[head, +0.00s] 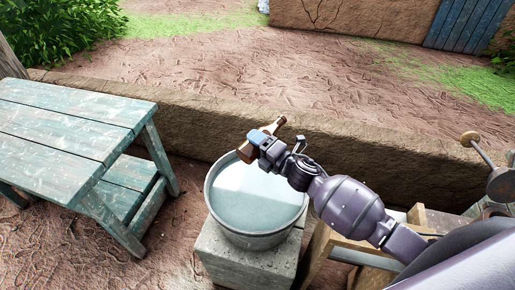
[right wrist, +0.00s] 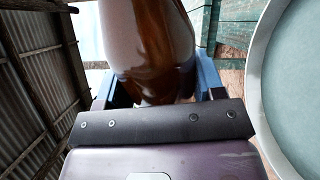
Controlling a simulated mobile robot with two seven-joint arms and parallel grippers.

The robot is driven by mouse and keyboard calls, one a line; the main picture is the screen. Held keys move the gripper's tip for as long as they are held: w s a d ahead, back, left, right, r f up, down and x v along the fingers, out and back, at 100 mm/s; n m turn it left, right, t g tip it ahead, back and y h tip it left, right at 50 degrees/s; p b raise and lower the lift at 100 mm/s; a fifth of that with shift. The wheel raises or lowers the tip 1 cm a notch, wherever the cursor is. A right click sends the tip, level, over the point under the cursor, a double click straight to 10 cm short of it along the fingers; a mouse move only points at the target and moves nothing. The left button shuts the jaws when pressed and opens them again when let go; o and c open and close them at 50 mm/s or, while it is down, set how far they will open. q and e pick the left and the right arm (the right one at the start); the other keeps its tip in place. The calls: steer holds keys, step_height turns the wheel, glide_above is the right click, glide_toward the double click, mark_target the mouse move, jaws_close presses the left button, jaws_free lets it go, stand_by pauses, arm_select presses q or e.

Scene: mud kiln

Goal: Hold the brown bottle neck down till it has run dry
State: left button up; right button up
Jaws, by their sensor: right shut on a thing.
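The brown bottle (head: 276,124) is in my right gripper (head: 262,141), over the far rim of a round grey metal tub (head: 211,204) of water. The bottle is tilted in the head view; I cannot tell for sure which end is the neck. In the right wrist view the glossy brown bottle (right wrist: 150,40) with a pale patch sits between the blue fingers of the right gripper (right wrist: 155,92). The tub's rim (right wrist: 256,75) shows at the right there. No stream of liquid is visible. My left gripper is not in view.
The tub stands on a pale stone block (head: 240,262). A worn green wooden bench (head: 70,130) is at the left. A low mud wall (head: 380,165) runs behind. A wooden frame (head: 318,255) is close to the block's right, below my right arm.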

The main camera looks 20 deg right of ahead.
steer(key=shift+n, duration=0.4)
steer(key=n+b, duration=0.1)
steer(key=n, duration=0.3)
steer(key=n+b, duration=0.1)
steer(key=n, duration=0.2)
steer(key=shift+r+n, duration=0.1)
steer(key=shift+n, duration=0.2)
steer(key=shift+n, duration=1)
steer(key=shift+n+b, duration=0.35)
steer(key=shift+n, duration=0.55)
steer(key=n, duration=0.4)
